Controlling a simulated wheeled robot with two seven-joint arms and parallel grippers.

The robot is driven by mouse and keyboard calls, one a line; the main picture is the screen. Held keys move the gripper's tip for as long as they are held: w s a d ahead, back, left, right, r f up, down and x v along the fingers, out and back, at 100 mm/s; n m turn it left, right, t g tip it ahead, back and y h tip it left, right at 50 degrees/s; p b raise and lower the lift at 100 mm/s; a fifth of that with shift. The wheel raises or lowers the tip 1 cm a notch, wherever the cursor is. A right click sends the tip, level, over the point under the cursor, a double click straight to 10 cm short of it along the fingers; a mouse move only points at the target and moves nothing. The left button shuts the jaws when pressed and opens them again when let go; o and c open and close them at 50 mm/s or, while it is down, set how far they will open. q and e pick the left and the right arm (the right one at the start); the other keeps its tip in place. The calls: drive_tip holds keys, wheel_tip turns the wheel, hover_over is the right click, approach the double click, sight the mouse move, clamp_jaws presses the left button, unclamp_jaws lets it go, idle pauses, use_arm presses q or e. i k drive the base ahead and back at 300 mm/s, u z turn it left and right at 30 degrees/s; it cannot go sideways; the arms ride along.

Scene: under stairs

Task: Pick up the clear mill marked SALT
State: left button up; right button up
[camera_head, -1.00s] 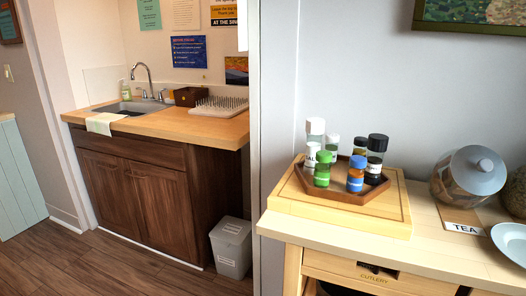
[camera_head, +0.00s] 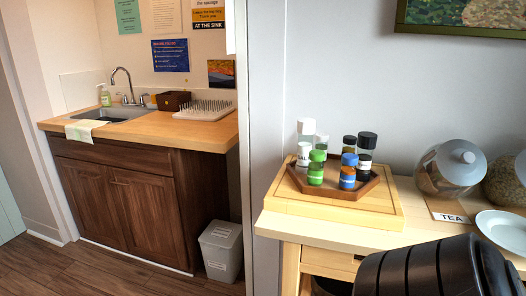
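The clear mill with a white label (camera_head: 304,153) stands upright at the back left of a wooden hexagonal tray (camera_head: 336,190). Its label shows letters that look like part of SALT, and its top is clear and pale. A green-capped jar (camera_head: 316,167) stands just in front of it, to the right. A blue-capped jar (camera_head: 348,171) and a tall black-capped mill (camera_head: 367,144) stand further right in the tray. A black ribbed part of my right arm shows at the bottom right, apart from the tray. Neither gripper shows.
The tray sits on a wooden board (camera_head: 392,205) on a light wood table (camera_head: 284,227). A glass jar (camera_head: 447,169), a TEA card (camera_head: 450,217) and a pale plate (camera_head: 503,227) are to the right. A grey bin (camera_head: 221,249) stands on the floor at left.

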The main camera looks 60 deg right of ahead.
sight(305, 142)
drive_tip(key=i, duration=1.5)
drive_tip(key=z, duration=2.2)
